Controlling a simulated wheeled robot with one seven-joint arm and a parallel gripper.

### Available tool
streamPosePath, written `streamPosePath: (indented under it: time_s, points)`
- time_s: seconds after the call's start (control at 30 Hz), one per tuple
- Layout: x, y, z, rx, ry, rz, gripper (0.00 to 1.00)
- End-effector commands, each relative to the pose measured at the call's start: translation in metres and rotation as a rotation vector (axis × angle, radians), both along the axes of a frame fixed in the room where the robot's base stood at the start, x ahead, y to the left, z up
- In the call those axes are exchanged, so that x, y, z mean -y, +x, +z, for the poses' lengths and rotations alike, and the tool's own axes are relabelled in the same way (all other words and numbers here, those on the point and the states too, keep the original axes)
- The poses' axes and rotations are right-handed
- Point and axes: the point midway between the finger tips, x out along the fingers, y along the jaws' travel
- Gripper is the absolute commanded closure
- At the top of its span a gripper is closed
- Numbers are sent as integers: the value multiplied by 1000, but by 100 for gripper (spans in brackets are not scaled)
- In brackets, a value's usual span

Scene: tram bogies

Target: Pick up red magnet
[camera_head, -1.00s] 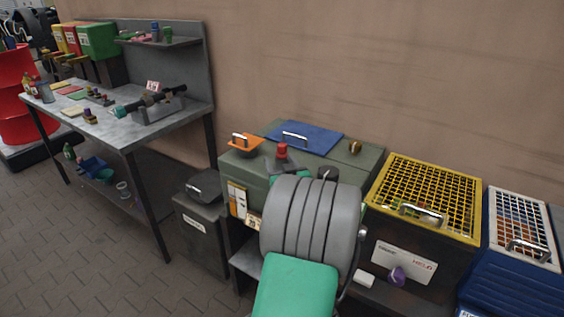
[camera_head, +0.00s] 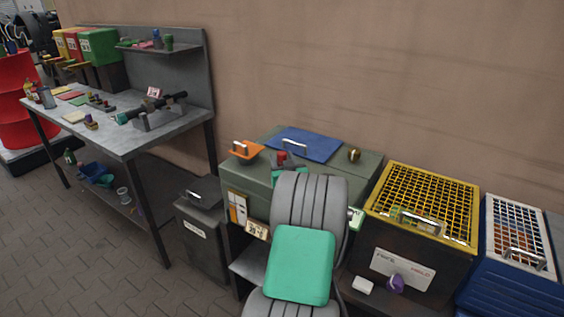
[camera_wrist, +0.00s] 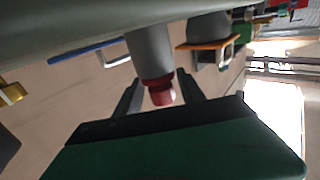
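The red magnet (camera_head: 282,156) sits on top of the green cabinet, partly hidden behind my arm. In the wrist view, which is upside down, it shows as a red tip (camera_wrist: 160,90) on a grey cylinder standing on the cabinet top. My gripper (camera_wrist: 161,92) has its two dark fingers apart, one on each side of the red tip. A gap shows between the tip and the fingers, so they do not look closed on it. In the head view my gripper (camera_head: 285,163) is mostly hidden by my arm.
The green cabinet (camera_head: 365,165) also bears an orange plate with a handle (camera_head: 246,149), a blue plate with a handle (camera_head: 306,143) and a brass knob (camera_head: 354,155). A yellow grated box (camera_head: 425,200) stands to the right. A workbench (camera_head: 120,135) stands to the left.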

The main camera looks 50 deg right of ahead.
Motion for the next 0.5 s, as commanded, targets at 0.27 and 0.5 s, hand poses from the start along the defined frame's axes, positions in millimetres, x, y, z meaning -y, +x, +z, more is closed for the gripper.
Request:
streamPosePath:
  time_s: [0.27, 0.5]
  points:
    - [0, 0, 0, 0, 0, 0, 77]
    - [0, 0, 0, 0, 0, 0, 97]
